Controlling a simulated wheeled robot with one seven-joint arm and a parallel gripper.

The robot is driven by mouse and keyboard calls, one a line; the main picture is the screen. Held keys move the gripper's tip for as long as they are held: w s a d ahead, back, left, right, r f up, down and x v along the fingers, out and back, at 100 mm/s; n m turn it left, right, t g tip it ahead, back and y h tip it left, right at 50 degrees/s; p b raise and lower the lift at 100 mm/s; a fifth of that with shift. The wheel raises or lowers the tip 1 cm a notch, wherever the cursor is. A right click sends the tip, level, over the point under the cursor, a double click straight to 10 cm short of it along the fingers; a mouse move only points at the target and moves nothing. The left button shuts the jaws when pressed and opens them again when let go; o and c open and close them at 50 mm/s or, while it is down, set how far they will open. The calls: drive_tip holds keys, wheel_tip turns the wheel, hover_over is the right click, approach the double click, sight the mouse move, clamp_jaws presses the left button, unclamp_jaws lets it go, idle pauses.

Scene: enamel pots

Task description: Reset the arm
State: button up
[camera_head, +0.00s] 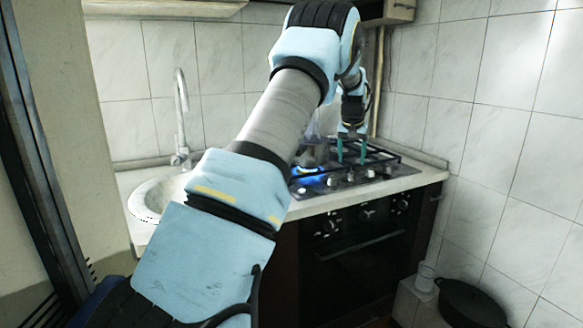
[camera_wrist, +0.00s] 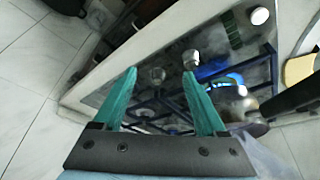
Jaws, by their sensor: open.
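My arm reaches up and forward over the stove (camera_head: 395,176) in the head view. My gripper (camera_head: 351,152) points down above the hob, with its two green fingers apart and nothing between them. In the wrist view my gripper (camera_wrist: 160,78) also shows open and empty, with the stove's knobs and grates below it. A blue flame (camera_head: 312,170) burns on the left burner, and a blue glow shows in the wrist view (camera_wrist: 214,68). Something greyish stands over the flame, partly hidden by my arm, and I cannot tell what it is.
A round sink (camera_head: 150,200) with a tall tap (camera_head: 181,115) is left of the stove. A dark pot (camera_head: 470,303) sits low at the right, beside a clear glass (camera_head: 425,278). Tiled walls close in behind and at the right. Cabinets hang above.

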drive_tip(key=s+a+f+n+g, duration=0.1)
drive_tip(key=s+a+n, duration=0.1)
drive_tip(key=s+a, duration=1.45)
drive_tip(key=s+a+f, duration=0.1)
drive_tip(key=s+a, duration=0.2)
drive_tip(key=s, duration=0.4)
drive_tip(key=s+a+f+g, duration=0.1)
drive_tip(key=s+a+f, duration=0.1)
drive_tip(key=s, duration=0.4)
drive_tip(key=s+a+f+y, duration=0.1)
drive_tip(key=s+a, duration=0.3)
drive_tip(key=s, duration=0.3)
drive_tip(key=shift+s+a+f, duration=0.3)
